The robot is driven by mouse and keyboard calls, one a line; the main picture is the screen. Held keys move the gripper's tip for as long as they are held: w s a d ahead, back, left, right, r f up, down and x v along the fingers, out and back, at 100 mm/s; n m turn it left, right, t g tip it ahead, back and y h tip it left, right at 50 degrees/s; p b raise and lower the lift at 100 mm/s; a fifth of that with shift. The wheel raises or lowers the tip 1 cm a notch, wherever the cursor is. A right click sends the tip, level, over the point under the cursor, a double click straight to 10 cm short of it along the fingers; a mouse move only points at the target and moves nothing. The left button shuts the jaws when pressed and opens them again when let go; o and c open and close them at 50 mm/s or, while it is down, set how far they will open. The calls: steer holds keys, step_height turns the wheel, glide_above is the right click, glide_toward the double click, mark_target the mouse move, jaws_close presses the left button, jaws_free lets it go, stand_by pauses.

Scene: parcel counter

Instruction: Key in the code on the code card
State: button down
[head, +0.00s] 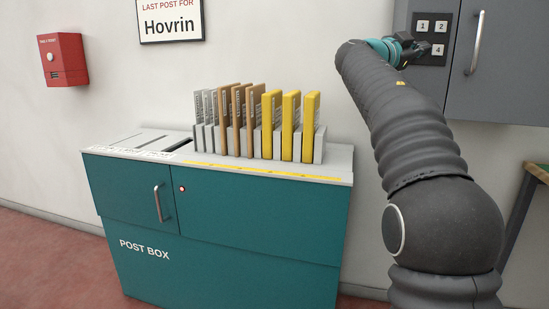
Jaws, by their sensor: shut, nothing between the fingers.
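A dark keypad (431,32) with pale square keys is on the front of a grey wall cabinet (502,85) at the upper right. Keys 1, 2 and 4 show; the rest of the keypad is hidden behind my gripper and arm. My gripper (412,48) is shut and empty, right in front of the keypad beside the 4 key. I cannot tell whether a fingertip touches a key. I see no code card that I can make out. A sign (170,20) reading "LAST POST FOR Hovrin" hangs on the wall at the top left.
A teal post box counter (250,235) stands in the middle, with a rack of grey, brown and yellow upright parcels (291,125) on top. A red ticket box (63,60) is on the left wall. A wooden-edged table (537,172) shows at the right edge.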

steer(key=shift+w, duration=0.15)
steer(key=shift+w+d, duration=0.15)
steer(key=shift+w, duration=0.15)
stand_by(0.4)
steer(key=shift+s+b, duration=0.5)
steer(key=shift+b, duration=0.25)
steer(key=s+a+b, duration=0.2)
steer(key=s+b, duration=0.3)
steer(key=shift+s+b, duration=0.3)
steer(key=shift+s, duration=0.05)
